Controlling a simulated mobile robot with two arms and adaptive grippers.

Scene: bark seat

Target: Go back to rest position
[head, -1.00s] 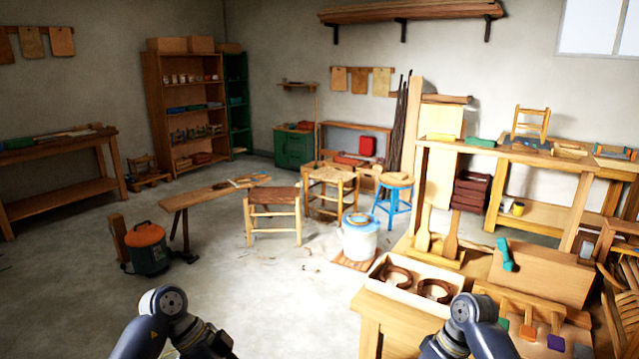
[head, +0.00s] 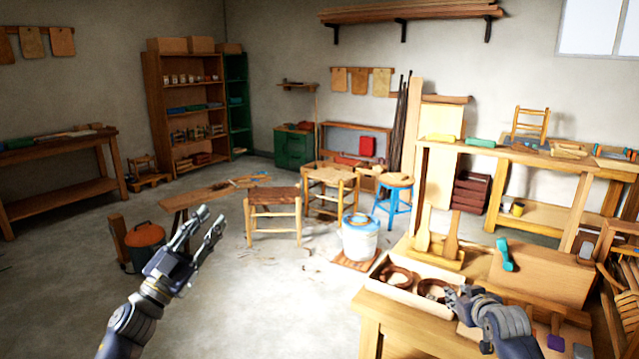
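My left gripper (head: 207,222) is raised in the lower left of the head view, over the open floor. Its two fingers are spread apart with nothing between them. My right gripper (head: 452,298) is at the lower right, in front of the workbench's tray. It is small and dark here, and its fingers cannot be made out clearly.
A wooden workbench (head: 398,316) at the lower right holds a white tray (head: 393,292) with brown coils. A white bucket (head: 360,242), a woven stool (head: 272,217) and an orange-lidded bin (head: 143,236) stand on the floor. The floor (head: 270,300) between my arms is clear.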

